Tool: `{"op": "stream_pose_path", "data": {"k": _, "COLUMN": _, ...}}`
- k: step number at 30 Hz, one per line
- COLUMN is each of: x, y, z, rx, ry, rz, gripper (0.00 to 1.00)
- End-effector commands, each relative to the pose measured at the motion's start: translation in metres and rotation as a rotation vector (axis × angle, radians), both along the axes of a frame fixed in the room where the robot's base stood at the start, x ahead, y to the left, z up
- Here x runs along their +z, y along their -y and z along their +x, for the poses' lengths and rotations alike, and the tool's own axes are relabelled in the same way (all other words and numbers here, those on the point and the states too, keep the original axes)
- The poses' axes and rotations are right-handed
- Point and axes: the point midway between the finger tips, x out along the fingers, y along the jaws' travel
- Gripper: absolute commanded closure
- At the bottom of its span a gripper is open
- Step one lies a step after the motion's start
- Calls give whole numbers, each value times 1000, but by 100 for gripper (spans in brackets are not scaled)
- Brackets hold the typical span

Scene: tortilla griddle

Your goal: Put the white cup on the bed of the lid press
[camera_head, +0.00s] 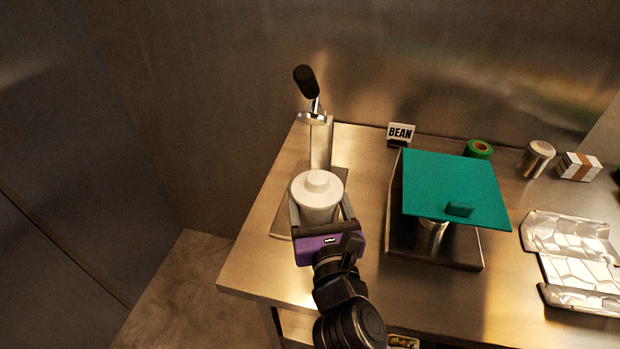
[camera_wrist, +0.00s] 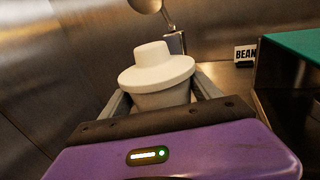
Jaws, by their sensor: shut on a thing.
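The white cup (camera_head: 318,205) is upright with a wide stepped white top. My gripper (camera_head: 322,214) is shut on it, with one finger on each side. The wrist view shows the cup (camera_wrist: 160,75) between the fingers (camera_wrist: 155,100). The lid press (camera_head: 321,145) stands behind the cup, with a black-handled lever (camera_head: 306,80) raised. The cup is over the press's flat metal bed (camera_head: 283,222), in front of the column. My gripper and the cup hide much of the bed. I cannot tell whether the cup touches it.
On the steel table (camera_head: 250,275), a teal panel (camera_head: 455,185) sits raised over a dark tray (camera_head: 405,250) to the right.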

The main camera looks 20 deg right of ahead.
Motion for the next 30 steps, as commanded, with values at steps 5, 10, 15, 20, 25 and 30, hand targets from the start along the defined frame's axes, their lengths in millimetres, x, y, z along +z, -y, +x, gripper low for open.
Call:
{"op": "stream_pose_path", "data": {"k": 5, "x": 3, "y": 11, "z": 43, "rx": -1, "ry": 4, "rz": -1, "gripper": 100}}
{"op": "stream_pose_path", "data": {"k": 10, "x": 2, "y": 17, "z": 70, "rx": 0, "ry": 3, "rz": -2, "gripper": 100}}
{"op": "stream_pose_path", "data": {"k": 15, "x": -1, "y": 19, "z": 79, "rx": 0, "ry": 2, "rz": -1, "gripper": 100}}
{"op": "stream_pose_path", "data": {"k": 20, "x": -19, "y": 19, "z": 79, "rx": 1, "ry": -1, "rz": -3, "gripper": 100}}
{"op": "stream_pose_path", "data": {"k": 25, "x": -36, "y": 19, "z": 79, "rx": 1, "ry": 2, "rz": -1, "gripper": 100}}
{"op": "stream_pose_path", "data": {"k": 30, "x": -34, "y": 19, "z": 79, "rx": 1, "ry": 3, "rz": -2, "gripper": 100}}
